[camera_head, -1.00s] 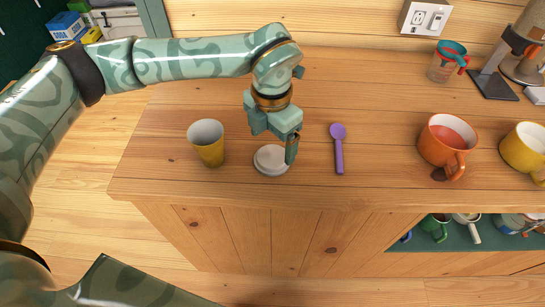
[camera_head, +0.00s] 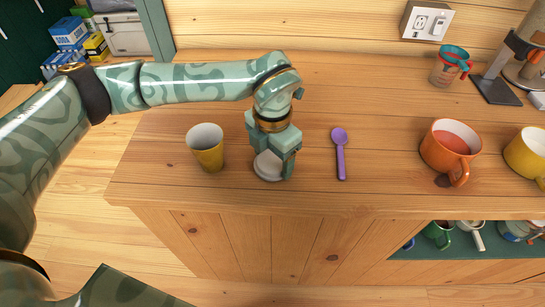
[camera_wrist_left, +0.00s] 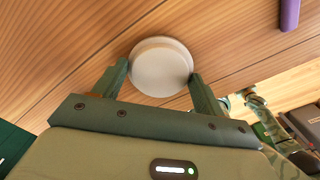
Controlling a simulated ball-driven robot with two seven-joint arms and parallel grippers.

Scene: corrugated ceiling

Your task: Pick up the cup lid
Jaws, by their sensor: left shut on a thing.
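The cup lid (camera_head: 268,168) is a round, pale grey-white disc on the wooden counter, right of the yellow cup (camera_head: 207,150). My left gripper (camera_head: 274,172) is down over the lid from above and hides part of it. In the left wrist view the lid (camera_wrist_left: 160,66) sits between the two fingertips (camera_wrist_left: 160,78), which are shut on its sides. The lid seems to be at counter height; I cannot tell whether it is lifted. My right gripper is not in view.
A purple spoon (camera_head: 340,153) lies right of the gripper. An orange mug (camera_head: 449,146) and a yellow mug (camera_head: 524,150) stand further right. A measuring cup (camera_head: 449,68) stands at the back. The counter's front edge is close below the lid.

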